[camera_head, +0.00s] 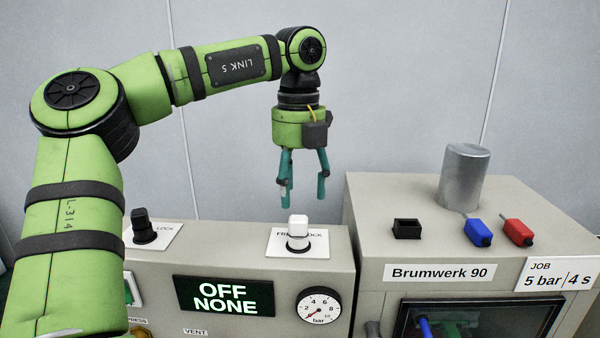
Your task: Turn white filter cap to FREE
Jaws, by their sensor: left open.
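The white filter cap (298,228) stands upright on a white plate (275,244) on top of the left cabinet. The plate's lettering is partly hidden by the cap; "LOCK" shows on its right side and the start of a word on its left. My left gripper (304,201) is open and points down above the cap, with its teal fingertips a little above the cap's top and nothing between them. The fingers look clear of the cap. My right gripper is not in view.
A black cap (142,226) on a similar plate stands to the left. The cabinet front has a display (225,297) reading "OFF NONE" and a gauge (319,308). A taller cabinet (362,215) at right carries a metal cylinder (464,176), a blue piece (477,232) and a red piece (518,232).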

